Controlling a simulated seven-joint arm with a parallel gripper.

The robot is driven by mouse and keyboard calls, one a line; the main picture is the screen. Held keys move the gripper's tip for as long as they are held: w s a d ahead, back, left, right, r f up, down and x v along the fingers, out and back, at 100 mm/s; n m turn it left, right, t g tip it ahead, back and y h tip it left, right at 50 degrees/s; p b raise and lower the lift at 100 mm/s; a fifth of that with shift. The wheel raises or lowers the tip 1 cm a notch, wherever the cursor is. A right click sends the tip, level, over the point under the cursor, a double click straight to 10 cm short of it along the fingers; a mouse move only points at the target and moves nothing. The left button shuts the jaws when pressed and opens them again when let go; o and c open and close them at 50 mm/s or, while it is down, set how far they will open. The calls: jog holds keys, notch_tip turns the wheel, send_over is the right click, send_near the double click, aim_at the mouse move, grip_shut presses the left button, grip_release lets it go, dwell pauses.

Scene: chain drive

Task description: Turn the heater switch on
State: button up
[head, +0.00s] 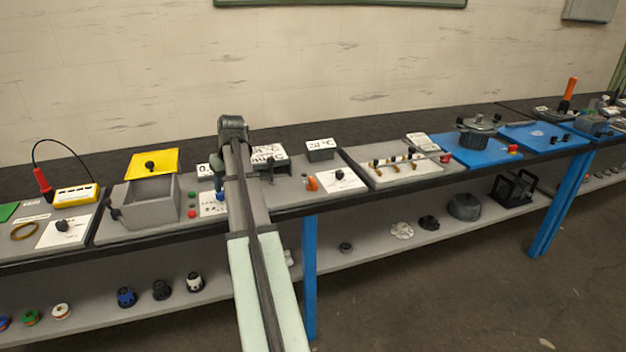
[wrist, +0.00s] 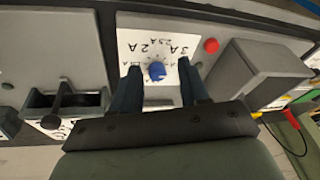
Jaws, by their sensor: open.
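My gripper (wrist: 159,68) is open in the wrist view, its two dark fingers on either side of a blue knob (wrist: 157,71). The knob is on a white plate (wrist: 130,45) marked with ampere values; I cannot tell whether the fingers touch it. The blue knob also shows in the head view (head: 219,195), just left of my arm. No label reading heater is legible. Right of my arm, an orange lever-like part (head: 313,184) sits beside a dark knob (head: 340,174), in front of a temperature display (head: 320,150).
A grey box (head: 151,203) with a raised yellow lid (head: 152,163) stands left of my arm. A red button (wrist: 211,45) is close to my right finger in the wrist view. A dark-framed holder (wrist: 66,100) is at left. Valves and a pot (head: 478,135) stand farther right.

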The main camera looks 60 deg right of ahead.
jog(key=s+d+r+m+h, duration=0.2)
jog(key=s+d+r, duration=0.1)
jog(key=s+d, duration=0.9)
jog(key=m, duration=0.2)
send_near(313, 180)
jog(key=shift+h, duration=0.4)
jog(key=x, duration=0.9)
jog(key=shift+w+a+f, duration=0.15)
jog(key=shift+a+f, duration=0.05)
jog(key=shift+c, duration=0.3)
grip_shut()
